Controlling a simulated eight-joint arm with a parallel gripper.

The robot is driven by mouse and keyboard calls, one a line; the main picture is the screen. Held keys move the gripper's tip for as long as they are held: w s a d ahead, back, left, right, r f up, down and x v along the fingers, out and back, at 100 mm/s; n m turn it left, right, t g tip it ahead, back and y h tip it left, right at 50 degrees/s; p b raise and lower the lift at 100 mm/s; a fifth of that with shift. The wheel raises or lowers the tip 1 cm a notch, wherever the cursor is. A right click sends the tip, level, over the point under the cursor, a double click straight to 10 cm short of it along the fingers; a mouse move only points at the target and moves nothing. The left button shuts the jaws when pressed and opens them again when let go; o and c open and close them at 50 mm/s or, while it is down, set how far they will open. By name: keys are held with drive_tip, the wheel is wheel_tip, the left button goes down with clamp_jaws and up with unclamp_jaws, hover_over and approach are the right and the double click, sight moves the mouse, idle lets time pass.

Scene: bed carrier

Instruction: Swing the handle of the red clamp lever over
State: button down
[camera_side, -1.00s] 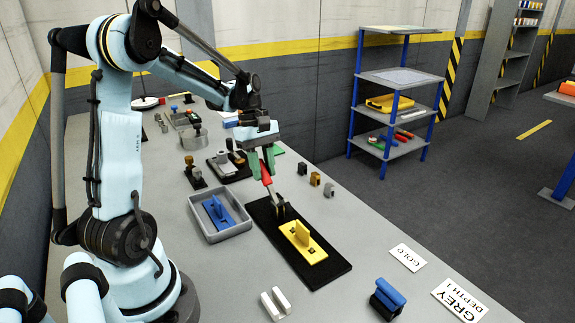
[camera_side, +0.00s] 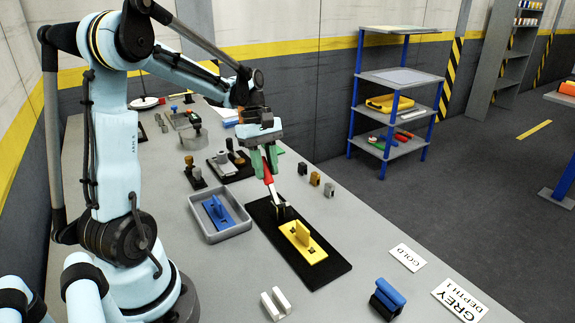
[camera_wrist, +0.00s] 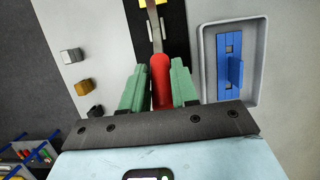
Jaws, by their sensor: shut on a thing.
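The red clamp lever's handle (camera_side: 267,174) stands up at a steep tilt from its dark clamp base (camera_side: 284,211) on a black plate (camera_side: 319,279). My gripper (camera_side: 265,165) is shut on the handle near its upper end, with green fingers on either side. In the wrist view the red handle (camera_wrist: 160,82) lies between the two green fingers of my gripper (camera_wrist: 160,90), and its metal shank (camera_wrist: 155,28) runs away toward the plate. A yellow carrier (camera_side: 312,251) with an upright rib lies on the black plate beside the clamp. The clamp's pivot is partly hidden.
A grey tray (camera_side: 232,235) with a blue part (camera_side: 217,212) stands left of the plate. Several small blocks (camera_side: 315,179) stand to the right. A blue piece (camera_side: 389,295) and a white piece (camera_side: 276,303) are at the front.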

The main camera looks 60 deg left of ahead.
drive_tip(key=shift+d, duration=0.1)
drive_tip(key=shift+d+r, duration=0.35)
drive_tip(key=shift+d, duration=0.4)
drive_tip(key=shift+d+r, duration=0.25)
drive_tip(key=shift+d, duration=0.3)
drive_tip(key=shift+d+r, duration=0.2)
drive_tip(key=shift+d, duration=1.05)
